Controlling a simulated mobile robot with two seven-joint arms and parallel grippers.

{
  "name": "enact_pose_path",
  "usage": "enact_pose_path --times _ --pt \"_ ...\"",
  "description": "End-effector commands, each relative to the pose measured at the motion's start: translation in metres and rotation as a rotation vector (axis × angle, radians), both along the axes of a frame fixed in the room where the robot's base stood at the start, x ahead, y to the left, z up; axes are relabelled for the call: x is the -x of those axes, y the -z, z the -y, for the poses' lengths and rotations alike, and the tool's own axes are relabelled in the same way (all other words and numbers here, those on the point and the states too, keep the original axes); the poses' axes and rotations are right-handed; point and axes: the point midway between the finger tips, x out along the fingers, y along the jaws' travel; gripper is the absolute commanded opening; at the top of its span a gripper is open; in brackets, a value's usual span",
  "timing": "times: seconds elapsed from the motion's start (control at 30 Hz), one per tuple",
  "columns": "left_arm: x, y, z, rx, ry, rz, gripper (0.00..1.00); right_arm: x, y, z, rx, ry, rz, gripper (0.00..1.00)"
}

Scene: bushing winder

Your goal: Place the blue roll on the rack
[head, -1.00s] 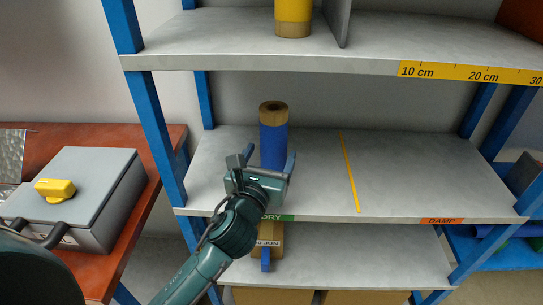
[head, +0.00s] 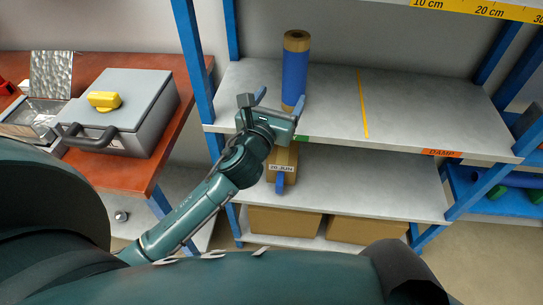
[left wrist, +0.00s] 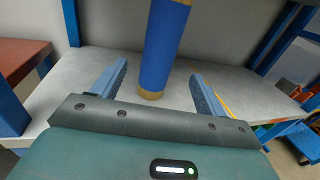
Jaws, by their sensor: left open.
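The blue roll (head: 295,73), with tan ends, stands upright on the middle shelf of the rack (head: 400,110), left of the yellow dividing line (head: 362,100). Its base shows in the left wrist view (left wrist: 161,48), resting on the shelf. My left gripper (head: 282,95) is open and empty at the shelf's front edge. In the left wrist view its fingers (left wrist: 158,70) are spread, with the roll standing beyond them and apart from them. My right gripper is not in view.
An orange DAMP label (head: 442,153) marks the shelf's right front edge; the shelf right of the line is clear. A cardboard box (head: 283,160) stands on the shelf below. Blue posts (head: 195,65) flank the rack. A grey case (head: 125,110) sits on the table at left.

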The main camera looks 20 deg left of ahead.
Motion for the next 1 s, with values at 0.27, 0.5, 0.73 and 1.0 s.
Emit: enact_pose_path --times 0.27,0.5,0.73,1.0 --pt "0.039 0.063 0.015 0.625 0.02 -0.167 0.74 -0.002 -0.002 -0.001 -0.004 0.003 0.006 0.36" --pt "0.114 0.139 0.037 1.675 -0.173 -0.404 0.74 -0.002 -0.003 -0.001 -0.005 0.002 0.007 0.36" --pt "0.183 0.181 0.052 2.542 -0.561 -0.486 0.74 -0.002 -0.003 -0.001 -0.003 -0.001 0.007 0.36" --pt "0.214 0.194 0.058 2.933 -0.82 -0.448 0.74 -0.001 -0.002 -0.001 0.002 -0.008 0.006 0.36"
